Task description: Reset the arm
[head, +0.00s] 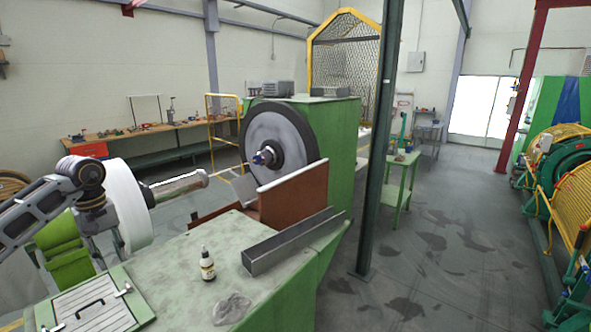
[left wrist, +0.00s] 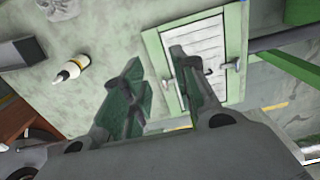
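My left arm comes in from the left in the head view, with its left gripper (head: 98,245) hanging beside the left end of the green machine table. In the left wrist view the two fingers of this gripper (left wrist: 157,62) stand apart with nothing between them. The gripper is above the table side, near the white slatted panel with a black handle (head: 92,303); the panel also shows in the left wrist view (left wrist: 200,65). It touches nothing that I can make out. My right arm and gripper are not in view.
A white spool (head: 130,205) is close behind the gripper. A dark green post (head: 380,150) stands right of the table. Open floor lies further right.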

